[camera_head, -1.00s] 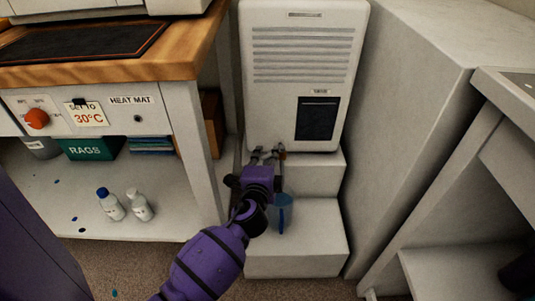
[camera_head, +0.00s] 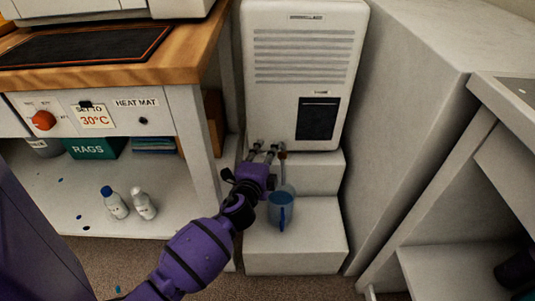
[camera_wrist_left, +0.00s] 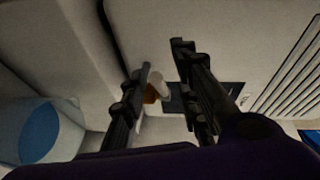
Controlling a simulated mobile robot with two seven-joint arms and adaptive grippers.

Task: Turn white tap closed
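The white dehumidifier-like unit (camera_head: 300,75) stands on a stepped white block. A small white and orange-brown tap piece (camera_wrist_left: 157,88) shows between and beyond my fingers in the left wrist view. In the head view, an orange-brown bit (camera_head: 283,156) shows at the unit's lower edge, right of my fingers. My left gripper (camera_head: 262,150) is open, with its fingers apart near the unit's bottom edge; it also shows in the left wrist view (camera_wrist_left: 163,60). I see nothing held; contact with the tap cannot be told. My right gripper is not in view.
A bench with a heat mat (camera_head: 80,45) and an orange knob (camera_head: 43,120) is at left.

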